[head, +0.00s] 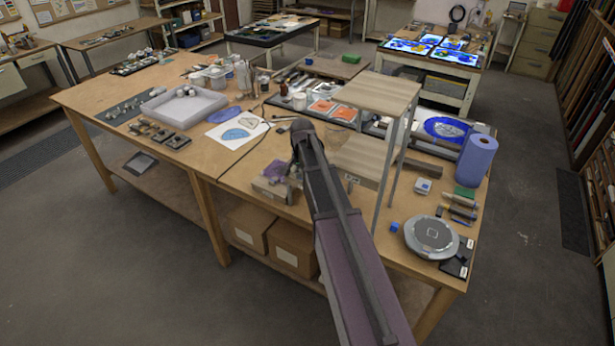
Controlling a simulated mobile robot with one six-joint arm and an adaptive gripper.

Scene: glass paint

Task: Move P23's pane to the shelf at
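A small purple pane (274,168) sits at a low grey block (268,190) near the front edge of the long wooden table; I cannot read a P23 label on it. A two-level wooden shelf stand on thin grey legs has an upper board (375,92) and a lower board (362,157), with small tags on the lower board's front edge. My arm crosses in front of the stand and bends above the table near the block. Its gripper end is mostly hidden behind my own link beside the purple pane, so its fingers cannot be made out.
A blue paper roll (476,160) and a round grey device (431,237) stand on the right. A white tray (184,104), jars and a paper with blue shapes (237,129) lie left. Cardboard boxes (292,246) sit underneath.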

